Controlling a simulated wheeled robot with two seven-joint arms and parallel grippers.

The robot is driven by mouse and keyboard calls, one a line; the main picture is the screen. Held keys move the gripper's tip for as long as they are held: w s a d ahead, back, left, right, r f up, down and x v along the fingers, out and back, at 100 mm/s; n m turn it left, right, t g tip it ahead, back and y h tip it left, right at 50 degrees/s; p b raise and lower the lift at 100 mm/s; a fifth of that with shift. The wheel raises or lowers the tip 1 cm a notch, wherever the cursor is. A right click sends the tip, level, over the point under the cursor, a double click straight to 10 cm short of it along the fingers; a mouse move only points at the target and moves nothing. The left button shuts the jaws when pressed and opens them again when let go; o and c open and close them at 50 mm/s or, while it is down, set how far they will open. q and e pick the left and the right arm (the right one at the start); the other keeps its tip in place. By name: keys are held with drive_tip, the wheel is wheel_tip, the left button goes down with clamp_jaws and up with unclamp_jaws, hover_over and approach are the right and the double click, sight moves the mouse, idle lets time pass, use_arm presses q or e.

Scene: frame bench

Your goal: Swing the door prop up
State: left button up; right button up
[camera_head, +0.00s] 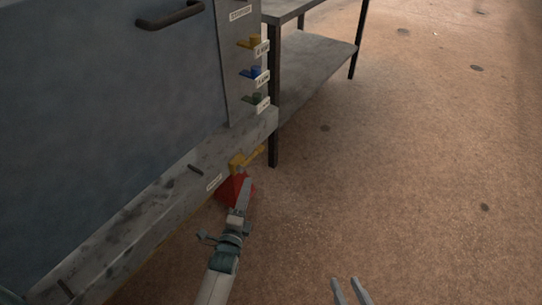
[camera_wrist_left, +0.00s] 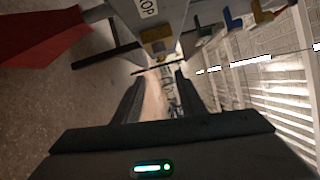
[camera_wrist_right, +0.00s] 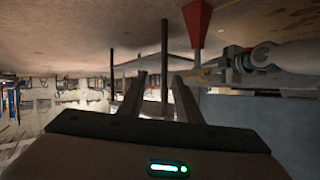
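A yellow lever-like part (camera_head: 246,159), which looks like the door prop, sits on the lower rail near its right end. It also shows in the left wrist view (camera_wrist_left: 157,46), beyond the fingertips, below a label ending in "OP". A red tapered piece (camera_head: 231,190) is just below it, partly hidden by my gripper; how the two join is unclear. My left gripper (camera_head: 244,186) is open and just in front of the red piece; contact cannot be told. My right gripper (camera_head: 351,288) is open and empty, low over the floor, away from the rail.
The large grey-blue door (camera_head: 110,120) with a dark handle (camera_head: 169,15) fills the left. A labelled post (camera_head: 236,70) carries yellow, blue and green levers. A metal shelf (camera_head: 318,75) on dark legs stands behind. The floor at right is clear.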

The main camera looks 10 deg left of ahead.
sight(258, 152)
use_arm(q)
drive_tip(key=shift+r, duration=0.15)
use_arm(e)
drive_tip(key=shift+r, duration=0.2)
use_arm(q)
drive_tip(key=shift+w, duration=0.1)
